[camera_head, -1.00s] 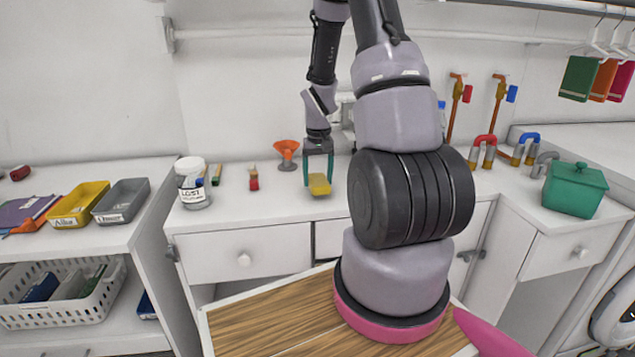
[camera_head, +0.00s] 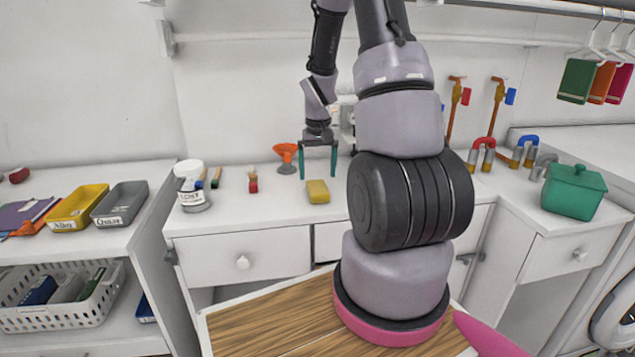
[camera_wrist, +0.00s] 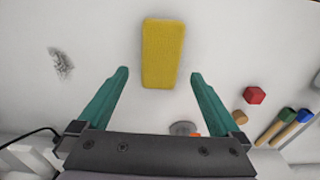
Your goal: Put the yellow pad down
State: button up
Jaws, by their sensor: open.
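The yellow pad (camera_head: 318,191) lies flat on the white counter near its front edge. In the wrist view the yellow pad (camera_wrist: 163,53) is a whole rectangle lying beyond the fingertips, between their lines. My gripper (camera_head: 318,176) is open and empty, with its teal fingers spread wide above and behind the pad. In the wrist view my gripper (camera_wrist: 158,72) shows both fingers apart from the pad, with nothing between them.
An orange funnel (camera_head: 286,156) stands behind and left of the pad. A dark smudge (camera_wrist: 61,64) marks the counter. A green lidded pot (camera_head: 574,191) stands at the right.

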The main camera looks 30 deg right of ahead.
notch_tip(320, 180, up, 7)
notch_tip(320, 180, up, 16)
jog(key=t, duration=0.3)
send_over(318, 187)
jog(key=s+a, duration=0.7)
jog(key=s+a+r+m+t+y, duration=0.1)
jog(key=s+a+r, duration=0.5)
jog(key=s, duration=0.6)
jog(key=r+t+y, duration=0.1)
jog(key=t, duration=0.1)
jog(key=shift+s+a+r+t, duration=0.2)
jog(key=shift+s+r+t, duration=0.05)
jog(key=shift+r+t, duration=0.05)
jog(key=shift+w, duration=0.1)
